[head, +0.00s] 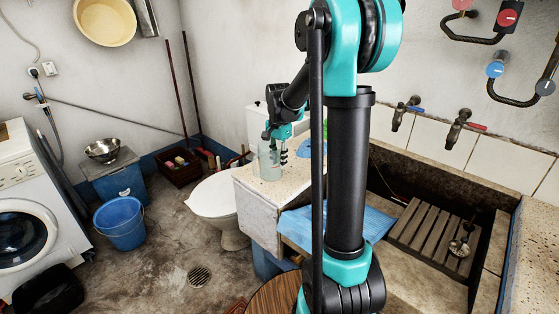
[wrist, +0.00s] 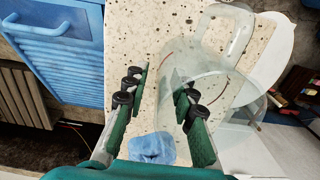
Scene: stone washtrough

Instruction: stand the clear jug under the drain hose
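The clear jug (head: 269,163) stands on the speckled counter (head: 262,186) in the head view. My gripper (head: 280,150) is right at it, partly overlapping it in the picture. In the wrist view the see-through jug (wrist: 228,98) has its handle toward the top, and my gripper (wrist: 160,88) has its fingers spread. The right finger overlaps the jug's wall; I cannot tell whether it is inside or beside it. The left finger is clear of the jug. A grey hose (head: 52,128) hangs by the washing machine at the left; I cannot tell whether it is the drain hose.
A blue cloth (wrist: 152,147) lies near the fingers. A white toilet (head: 212,197) stands beside the counter. A blue bucket (head: 120,223), a stool with a metal bowl (head: 104,150) and a washing machine (head: 28,215) stand left. The floor around the drain grate (head: 199,276) is open.

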